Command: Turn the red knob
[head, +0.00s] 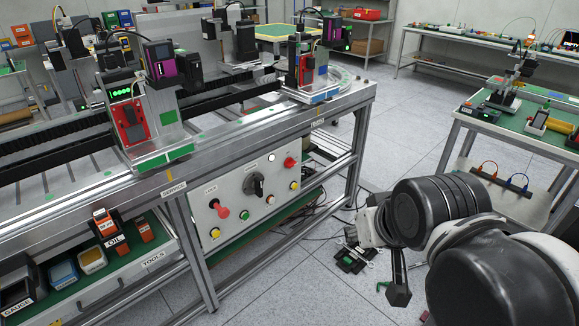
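A grey control panel (240,207) is set in the front of the profile-frame bench. It carries a red knob (290,162) at its upper right and another red knob-like control (222,211) at its left, under a small label. A large black rotary switch (256,185) sits between them. My gripper (385,285) is in the lower right, to the right of the panel and clear of it. My arm partly hides it, and its opening is not clear.
Small yellow, green and white buttons surround the knobs. An open drawer (120,275) labelled tools juts out left of the panel. Cables lie on the floor under the bench. A green-topped table (530,125) stands at right. Floor between bench and table is mostly free.

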